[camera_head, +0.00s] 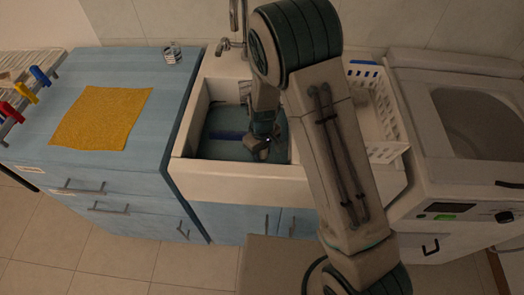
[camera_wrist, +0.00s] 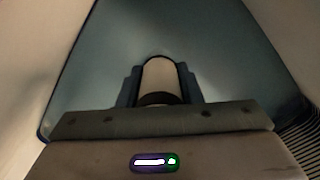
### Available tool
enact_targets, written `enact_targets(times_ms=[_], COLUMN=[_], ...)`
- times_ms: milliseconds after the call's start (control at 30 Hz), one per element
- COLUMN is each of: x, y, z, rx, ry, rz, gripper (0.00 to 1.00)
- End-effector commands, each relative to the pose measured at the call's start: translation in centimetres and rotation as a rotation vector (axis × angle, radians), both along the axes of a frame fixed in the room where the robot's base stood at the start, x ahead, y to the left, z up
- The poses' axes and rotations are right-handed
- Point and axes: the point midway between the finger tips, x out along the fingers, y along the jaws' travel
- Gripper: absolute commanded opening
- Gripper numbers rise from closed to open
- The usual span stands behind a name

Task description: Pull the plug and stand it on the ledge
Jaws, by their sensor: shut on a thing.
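The white sink (camera_head: 215,172) holds a blue-grey surface, which looks like water or a coloured floor. My gripper (camera_head: 258,146) is down inside the sink, near its right side. In the wrist view my gripper (camera_wrist: 159,85) has its two dark fingers on either side of a pale, rounded piece, which looks like the plug (camera_wrist: 160,74). A dark ring shows at the near end of this piece. The plug's lower part and the drain are hidden. The sink's back ledge (camera_head: 222,66) is beside the tap, partly hidden by my arm.
The tap (camera_head: 228,45) rises behind the sink. A white basket (camera_head: 385,150) stands right of my arm. A small jar (camera_head: 172,54) and a yellow cloth (camera_head: 102,118) are on the blue counter at left. A dark blue strip (camera_head: 228,135) shows in the sink. Pale walls flank the wrist view.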

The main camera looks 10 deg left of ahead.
Motion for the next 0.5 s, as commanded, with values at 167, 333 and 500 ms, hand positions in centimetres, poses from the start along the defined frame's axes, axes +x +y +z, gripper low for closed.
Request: enact_targets(times_ms=[167, 333, 500], x=[0.0, 0.0, 0.0], y=[0.0, 0.0, 0.0], z=[0.7, 1.7, 2.7], rx=[0.001, 0.001, 0.001], ry=[-0.001, -0.001, -0.001], rz=[0.0, 0.0, 0.0], gripper=[0.12, 0.12, 0.12])
